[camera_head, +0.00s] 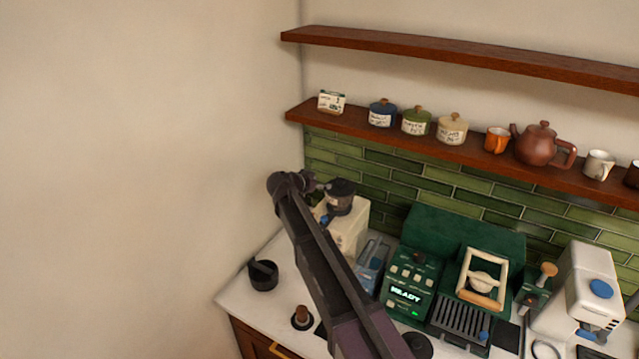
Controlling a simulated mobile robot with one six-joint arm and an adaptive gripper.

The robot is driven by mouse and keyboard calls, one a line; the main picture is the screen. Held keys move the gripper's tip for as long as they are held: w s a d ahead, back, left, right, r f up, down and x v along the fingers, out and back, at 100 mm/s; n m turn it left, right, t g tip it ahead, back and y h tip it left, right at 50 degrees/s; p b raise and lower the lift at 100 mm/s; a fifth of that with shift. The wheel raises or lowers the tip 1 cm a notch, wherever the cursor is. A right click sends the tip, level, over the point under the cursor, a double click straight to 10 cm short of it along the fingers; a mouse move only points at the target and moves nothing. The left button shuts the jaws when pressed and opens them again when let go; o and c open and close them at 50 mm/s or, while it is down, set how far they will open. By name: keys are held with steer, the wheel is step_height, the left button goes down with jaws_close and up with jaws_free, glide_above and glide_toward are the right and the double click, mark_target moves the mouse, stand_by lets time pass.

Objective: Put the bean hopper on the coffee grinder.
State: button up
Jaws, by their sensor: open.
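The coffee grinder (351,240) is a cream box-shaped body on the counter near the left corner, partly hidden behind my arm. The bean hopper (341,192) is a dark, smoky cup with a dark lid, upright on top of the grinder or just above it. I cannot tell whether it is fully seated. My gripper (320,187) is at the hopper's left side, small and dark in this view. It is open. Whether its fingers touch the hopper cannot be made out.
A black round container (263,276) and a tamper-like tool (302,318) stand on the counter (238,300) at left. A green espresso machine (410,278) is right of the grinder, and a white machine (577,290) farther right. A shelf (365,127) with jars hangs above.

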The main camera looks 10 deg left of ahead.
steer(key=shift+d, duration=0.15)
steer(key=s+d+f+n+g, duration=0.1)
steer(key=s+d+f+g, duration=0.1)
steer(key=s+d, duration=0.35)
steer(key=s+d+f+g+y, duration=0.1)
steer(key=s+d+f+g, duration=0.15)
steer(key=d, duration=0.65)
steer(key=s+d+f+n+g, duration=0.1)
steer(key=s+d+f+g, duration=0.15)
steer(key=s+d, duration=0.4)
steer(key=s+d+f+n+g+y, duration=0.1)
steer(key=s+d+n+g+y, duration=0.1)
steer(key=s+d, duration=0.4)
steer(key=s+d+f+n+g+y, duration=0.2)
steer(key=s+d, duration=0.3)
steer(key=s, duration=0.7)
steer(key=shift+d+f+y, duration=0.3)
steer(key=shift+d+y, duration=0.1)
steer(key=shift+y, duration=0.4)
steer(key=shift+c, duration=0.4)
